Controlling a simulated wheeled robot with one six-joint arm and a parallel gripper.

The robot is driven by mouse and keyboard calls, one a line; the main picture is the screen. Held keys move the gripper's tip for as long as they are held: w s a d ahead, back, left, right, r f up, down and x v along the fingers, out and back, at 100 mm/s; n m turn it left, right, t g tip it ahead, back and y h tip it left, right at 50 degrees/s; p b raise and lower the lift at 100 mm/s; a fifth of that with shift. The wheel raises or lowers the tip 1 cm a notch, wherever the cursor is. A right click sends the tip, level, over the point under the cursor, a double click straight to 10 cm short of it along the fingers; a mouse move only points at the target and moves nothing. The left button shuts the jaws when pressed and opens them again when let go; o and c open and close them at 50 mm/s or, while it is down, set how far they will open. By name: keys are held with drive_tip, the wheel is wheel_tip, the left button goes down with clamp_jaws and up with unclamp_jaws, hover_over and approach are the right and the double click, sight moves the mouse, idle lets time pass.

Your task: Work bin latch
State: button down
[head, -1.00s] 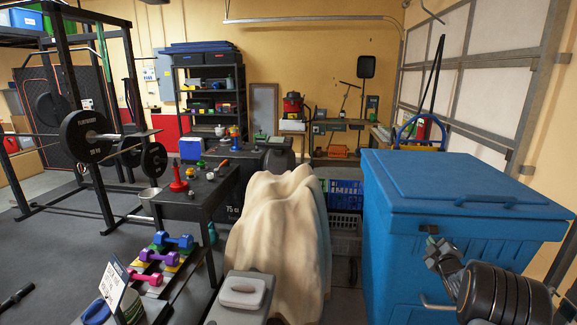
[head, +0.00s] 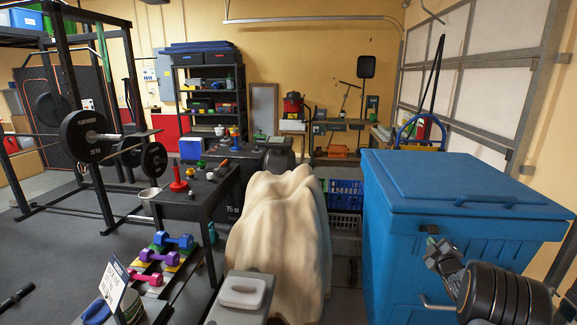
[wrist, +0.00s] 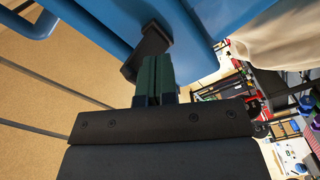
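The large blue bin (head: 460,200) stands at the right with its lid down. Its small dark latch (head: 428,229) sits on the front, just below the lid rim. My gripper (head: 433,242) is right at the latch, coming from the lower right. In the wrist view the dark latch (wrist: 152,46) hangs from the blue bin edge (wrist: 105,25), beyond the green fingertips (wrist: 157,65). The two fingers are together with only a thin line between them. The tips overlap the latch in the picture; I cannot tell whether they touch it.
A cream draped cover (head: 275,235) stands left of the bin, with stacked blue and grey crates (head: 345,196) behind it. A dark table (head: 190,203) and a dumbbell rack (head: 165,262) are further left. A squat rack with a barbell (head: 85,137) stands on open floor at the far left.

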sight(435, 233)
drive_tip(key=shift+r, duration=0.15)
drive_tip(key=shift+w+r, duration=0.25)
drive_tip(key=shift+r, duration=0.35)
drive_tip(key=shift+w+r, duration=0.1)
drive_tip(key=shift+r, duration=0.15)
drive_tip(key=shift+w+r, duration=0.25)
drive_tip(key=shift+r, duration=0.15)
drive_tip(key=shift+w+d+r, duration=0.1)
drive_tip(key=shift+w+r, duration=0.05)
drive_tip(key=shift+r, duration=0.05)
idle(0.5)
drive_tip(key=shift+f+b, duration=0.3)
drive_tip(key=shift+f, duration=0.05)
drive_tip(key=shift+f+b, duration=0.25)
drive_tip(key=shift+b, duration=0.2)
drive_tip(key=s+a+b, duration=0.1)
drive_tip(key=s+b, duration=0.1)
drive_tip(key=s, duration=0.5)
drive_tip(key=shift+b, duration=0.4)
